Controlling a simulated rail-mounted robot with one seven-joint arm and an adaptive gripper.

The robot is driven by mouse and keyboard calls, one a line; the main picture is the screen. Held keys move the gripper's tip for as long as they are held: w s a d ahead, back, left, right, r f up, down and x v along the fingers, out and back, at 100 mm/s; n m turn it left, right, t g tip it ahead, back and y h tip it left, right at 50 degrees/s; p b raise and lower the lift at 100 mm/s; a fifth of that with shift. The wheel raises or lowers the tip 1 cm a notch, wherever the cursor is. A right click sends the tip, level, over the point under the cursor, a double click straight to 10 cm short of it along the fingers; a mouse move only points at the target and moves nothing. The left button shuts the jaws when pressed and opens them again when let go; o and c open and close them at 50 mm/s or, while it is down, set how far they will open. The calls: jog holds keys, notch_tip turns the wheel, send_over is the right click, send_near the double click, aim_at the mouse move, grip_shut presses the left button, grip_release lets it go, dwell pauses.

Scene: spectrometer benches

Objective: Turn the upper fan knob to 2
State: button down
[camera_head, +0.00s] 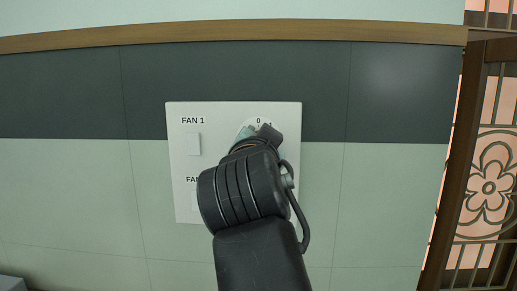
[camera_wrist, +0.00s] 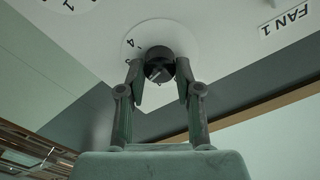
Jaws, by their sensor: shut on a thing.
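The upper fan knob (camera_wrist: 158,64) is a round black knob on a pale round dial (camera_wrist: 133,48) in the wrist view. A "4" and part of another number show beside it. My gripper (camera_wrist: 159,80) has one finger on each side of the knob and is shut on it. A light mark shows on the knob's face, but I cannot tell which number it points at. In the head view my gripper (camera_head: 264,135) is at the upper right of the white panel (camera_head: 235,109). It hides the knob there, and "0" and "1" show just above it.
A white switch (camera_head: 193,144) sits under the "FAN 1" label (camera_head: 193,121). A second row, its label partly hidden, lies behind my arm. A wooden rail (camera_head: 300,32) runs above the panel. A wooden lattice (camera_head: 487,187) stands at the right. The wall left of the panel is clear.

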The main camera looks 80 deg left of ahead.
dwell(0.5)
jog(key=c, duration=0.8)
grip_release()
jog(key=shift+a, duration=0.1)
jog(key=v, duration=0.7)
jog(key=shift+s+d, duration=0.1)
jog(key=shift+d, duration=0.2)
